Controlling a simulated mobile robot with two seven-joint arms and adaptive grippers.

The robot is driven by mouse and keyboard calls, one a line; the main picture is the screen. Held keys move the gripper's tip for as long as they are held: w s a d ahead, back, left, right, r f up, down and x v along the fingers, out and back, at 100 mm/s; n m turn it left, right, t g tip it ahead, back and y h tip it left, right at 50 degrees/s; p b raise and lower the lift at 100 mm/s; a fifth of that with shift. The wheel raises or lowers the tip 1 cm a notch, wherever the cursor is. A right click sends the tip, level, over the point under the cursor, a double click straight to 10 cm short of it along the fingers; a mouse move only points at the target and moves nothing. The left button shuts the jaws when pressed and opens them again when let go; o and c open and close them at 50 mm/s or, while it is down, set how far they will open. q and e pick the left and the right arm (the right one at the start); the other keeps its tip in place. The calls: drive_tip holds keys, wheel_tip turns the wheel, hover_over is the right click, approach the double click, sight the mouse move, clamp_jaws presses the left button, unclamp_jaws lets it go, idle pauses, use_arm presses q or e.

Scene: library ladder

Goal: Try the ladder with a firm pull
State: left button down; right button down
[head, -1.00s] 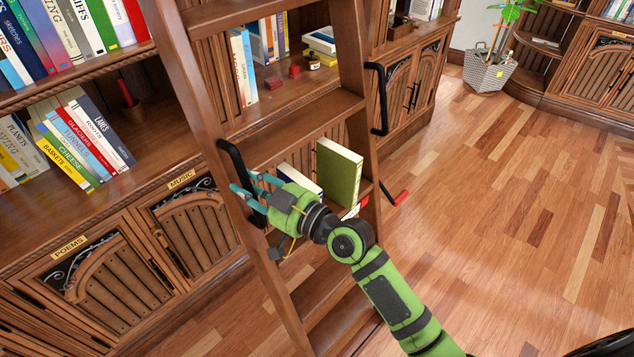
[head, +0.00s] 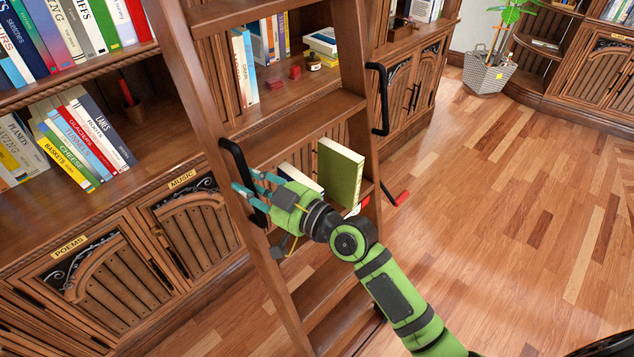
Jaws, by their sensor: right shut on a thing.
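The wooden ladder (head: 197,86) leans against the bookcase, with broad treads between two side rails. A black handle (head: 231,158) is fixed on its left rail, and another black handle (head: 381,100) on its right rail. My right gripper (head: 250,190) is shut on the left handle near its lower part; its fingers wrap the bar and hide some of it. A green book (head: 340,175) and other books stand on a ladder tread just right of the gripper. My left gripper is not in view.
Bookcase shelves with books (head: 85,140) and cupboards labelled POEMS and MUSIC (head: 190,225) are at the left. A red-ended lever (head: 402,197) sticks out at the ladder's right. A potted plant (head: 488,70) stands at the back. The wooden floor (head: 520,220) at right is clear.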

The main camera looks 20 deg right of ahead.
idle(1.4)
drive_tip(key=c, duration=0.9)
unclamp_jaws()
drive_tip(key=shift+c, duration=0.2)
drive_tip(key=shift+f, duration=0.1)
drive_tip(key=v, duration=1.2)
